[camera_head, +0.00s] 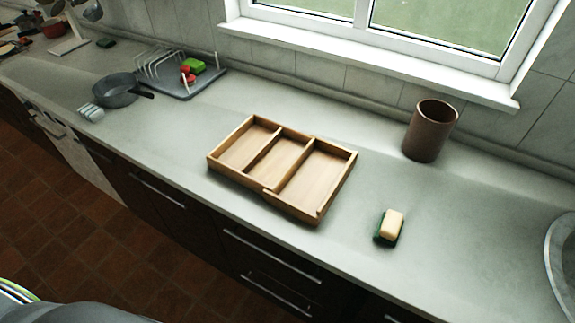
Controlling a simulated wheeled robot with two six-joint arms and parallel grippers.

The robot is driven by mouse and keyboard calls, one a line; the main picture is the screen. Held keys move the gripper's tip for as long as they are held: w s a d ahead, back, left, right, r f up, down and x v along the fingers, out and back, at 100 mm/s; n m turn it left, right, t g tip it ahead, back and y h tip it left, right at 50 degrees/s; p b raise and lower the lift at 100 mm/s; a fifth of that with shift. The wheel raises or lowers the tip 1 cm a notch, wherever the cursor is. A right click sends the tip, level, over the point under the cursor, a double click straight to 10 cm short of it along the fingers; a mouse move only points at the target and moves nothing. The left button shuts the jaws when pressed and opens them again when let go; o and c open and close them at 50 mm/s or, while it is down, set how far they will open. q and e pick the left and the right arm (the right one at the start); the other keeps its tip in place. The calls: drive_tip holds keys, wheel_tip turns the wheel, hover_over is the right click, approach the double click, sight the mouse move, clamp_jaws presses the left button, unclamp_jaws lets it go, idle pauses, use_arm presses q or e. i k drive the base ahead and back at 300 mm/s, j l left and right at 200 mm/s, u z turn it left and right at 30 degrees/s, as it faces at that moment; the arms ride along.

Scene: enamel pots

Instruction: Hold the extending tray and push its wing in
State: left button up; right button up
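The wooden extending tray (250,171) lies flat on the grey counter in the middle of the head view. It has three compartments side by side. Its right section, the wing (339,184), sits slightly offset from the main body, with a step in the front edge where they meet. The wing appears pulled out to the right. Neither of my grippers shows in this view, and nothing touches the tray.
A brown cup (431,131) stands behind and right of the tray. A dish rack (190,82) and a dark pan (115,92) stand at the left. The counter around the tray is clear.

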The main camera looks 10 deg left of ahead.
sight(309, 194)
drive_tip(key=i+j+z, duration=0.25)
drive_tip(key=j, duration=0.7)
drive_tip(key=j+z, duration=0.3)
drive_tip(key=j, duration=0.6)
drive_tip(key=k, duration=0.4)
